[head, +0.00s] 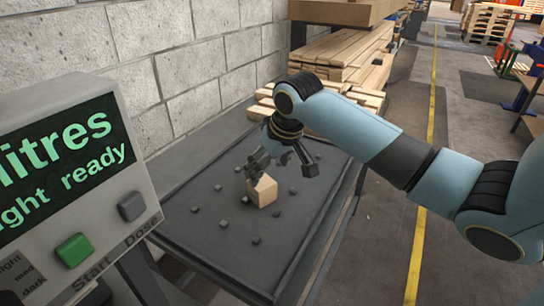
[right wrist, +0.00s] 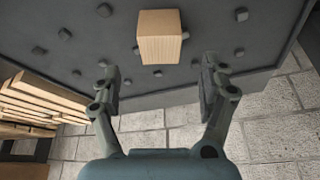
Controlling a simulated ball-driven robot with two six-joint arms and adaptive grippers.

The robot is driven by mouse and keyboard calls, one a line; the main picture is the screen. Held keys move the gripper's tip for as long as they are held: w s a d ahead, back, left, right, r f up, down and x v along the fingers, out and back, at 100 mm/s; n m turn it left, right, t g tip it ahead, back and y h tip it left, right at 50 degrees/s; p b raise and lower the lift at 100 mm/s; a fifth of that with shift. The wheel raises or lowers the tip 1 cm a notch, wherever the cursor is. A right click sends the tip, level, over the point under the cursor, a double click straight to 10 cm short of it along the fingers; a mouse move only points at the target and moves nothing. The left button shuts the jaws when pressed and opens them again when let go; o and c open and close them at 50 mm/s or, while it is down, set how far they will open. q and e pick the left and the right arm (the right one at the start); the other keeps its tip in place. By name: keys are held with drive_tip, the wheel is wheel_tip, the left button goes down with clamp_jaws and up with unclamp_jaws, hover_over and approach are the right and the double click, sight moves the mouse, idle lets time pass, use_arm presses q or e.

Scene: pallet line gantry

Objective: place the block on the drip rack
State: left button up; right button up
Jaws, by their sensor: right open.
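The block (head: 262,191) is a pale wooden cube. It appears to rest upright on the drip rack (head: 222,240), a dark grey raised-edge surface dotted with small dark studs. My right gripper (head: 281,168) is open and close above and behind the block, partly overlapping its top edge in the head view. In the right wrist view the block (right wrist: 160,37) lies just beyond the gap between the open fingertips (right wrist: 161,70), and neither finger touches it there. My left gripper is not in view.
A display machine (head: 75,160) with green text and a green button stands at the left front. A block wall (head: 175,60) runs behind the rack. Stacked planks (head: 345,50) lie behind it. The floor right of the rack is open, with a yellow line (head: 420,230).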

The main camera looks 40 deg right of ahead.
drive_tip(key=shift+v, duration=1.6)
